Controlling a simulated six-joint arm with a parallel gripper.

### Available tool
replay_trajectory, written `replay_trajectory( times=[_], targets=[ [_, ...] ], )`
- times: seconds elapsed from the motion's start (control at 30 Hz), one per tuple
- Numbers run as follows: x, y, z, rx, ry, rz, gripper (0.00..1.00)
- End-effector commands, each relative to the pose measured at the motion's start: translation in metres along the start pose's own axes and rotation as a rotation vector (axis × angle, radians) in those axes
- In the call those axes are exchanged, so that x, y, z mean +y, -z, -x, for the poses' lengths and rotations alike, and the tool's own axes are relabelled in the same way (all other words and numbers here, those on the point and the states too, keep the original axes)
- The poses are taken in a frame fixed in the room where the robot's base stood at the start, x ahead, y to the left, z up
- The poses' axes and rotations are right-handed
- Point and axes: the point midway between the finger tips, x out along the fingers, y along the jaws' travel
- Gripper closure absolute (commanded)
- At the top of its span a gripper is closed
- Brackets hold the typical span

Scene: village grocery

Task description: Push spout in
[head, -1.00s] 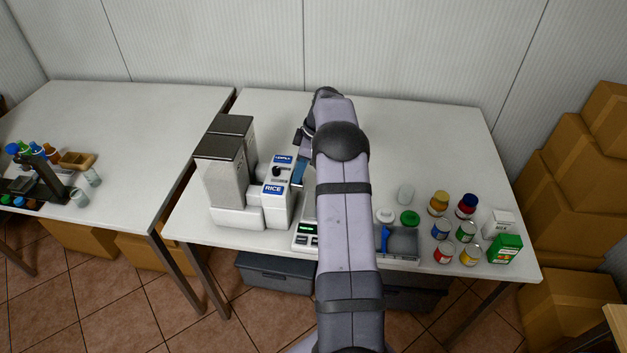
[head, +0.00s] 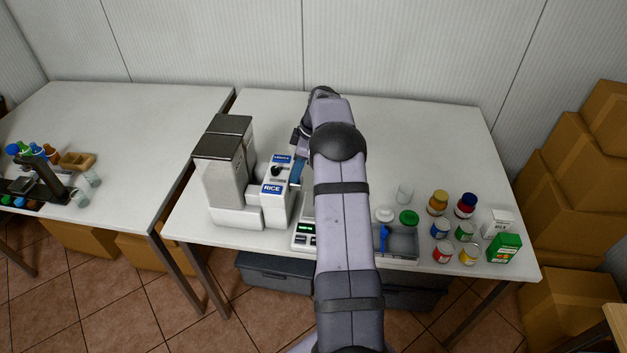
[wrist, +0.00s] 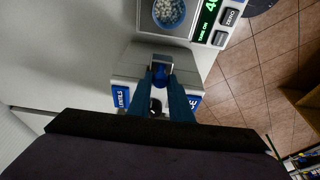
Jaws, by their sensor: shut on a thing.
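Two white dispenser fronts, labelled LENTILS (head: 283,159) and RICE (head: 272,189), stand side by side before tall grey-lidded bins. In the wrist view, the LENTILS label (wrist: 121,97) is on the left and part of the RICE label (wrist: 194,101) on the right. My gripper (wrist: 161,84) has its blue fingers closed around a small blue piece, apparently the spout (wrist: 160,71), at the dispenser's grey front end. The fingers partly cover it, and I cannot tell how far in it sits. In the head view my arm hides the spout.
A scale (head: 305,238) with a lit green display stands in front of the dispensers. In the wrist view, a bowl of pale grains (wrist: 168,12) sits on it. A grey tray (head: 402,258), lids, a clear cup (head: 404,194), jars and cans stand to the right. The back of the table is clear.

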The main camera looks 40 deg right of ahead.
Motion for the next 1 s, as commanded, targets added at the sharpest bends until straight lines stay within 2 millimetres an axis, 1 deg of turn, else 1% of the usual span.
replay_trajectory(
  times=[0.03, 0.8, 0.83, 0.87, 0.9, 1.0],
  targets=[
    [0.0000, 0.0102, -0.0002, 0.016, -0.004, 0.005, 0.94],
    [0.0014, 0.0151, -0.0007, 0.016, -0.009, 0.005, 0.94],
    [0.0015, 0.0151, -0.0007, 0.016, -0.009, 0.005, 0.79],
    [0.0015, 0.0151, -0.0007, 0.016, -0.009, 0.005, 0.72],
    [0.0015, 0.0151, -0.0006, 0.016, -0.009, 0.005, 0.71],
    [0.0015, 0.0151, -0.0006, 0.016, -0.009, 0.005, 0.71]
  ],
)
